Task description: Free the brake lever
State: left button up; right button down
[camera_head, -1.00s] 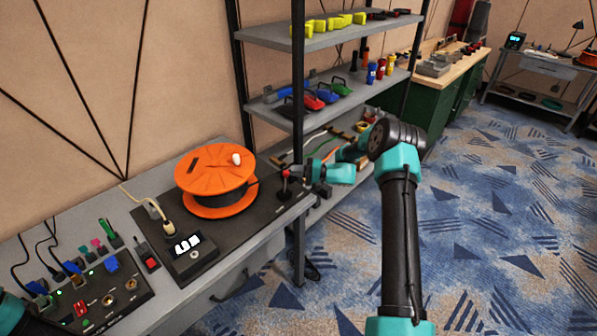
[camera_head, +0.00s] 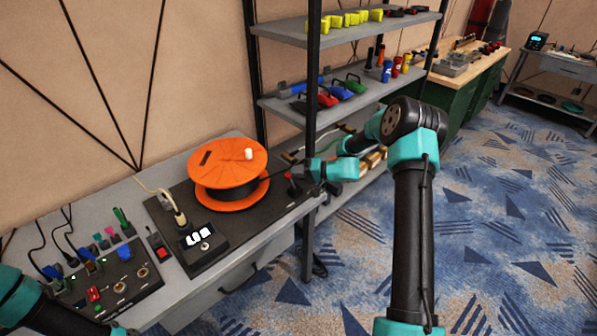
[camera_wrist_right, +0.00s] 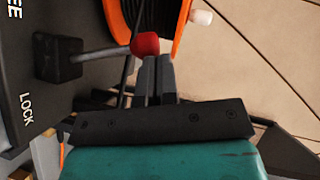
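The brake lever (camera_head: 290,178) has a red knob and stands at the right end of the black panel, beside the orange reel (camera_head: 228,161). In the right wrist view its red knob (camera_wrist_right: 145,43) is at my fingertips, with its grey rod running left to a dark block. My right gripper (camera_head: 301,174) reaches the lever from the right. In the wrist view its fingers (camera_wrist_right: 158,65) are together, at or against the knob; exact contact is unclear. The panel (camera_wrist_right: 20,75) shows "LOCK" and part of another word ending "EE". My left arm enters at bottom left; its gripper is out of frame.
A panel of switches and plugs (camera_head: 110,280) lies at left. A shelf rack (camera_head: 340,105) rises behind the lever. Patterned floor is open at right.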

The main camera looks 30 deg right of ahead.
jog(key=shift+a, duration=0.1)
jog(key=w+d+r+v, duration=0.1)
jog(key=w+v, duration=0.1)
jog(key=v, duration=1.1)
jog(key=shift+d+r, duration=0.2)
jog(key=shift+r, duration=0.1)
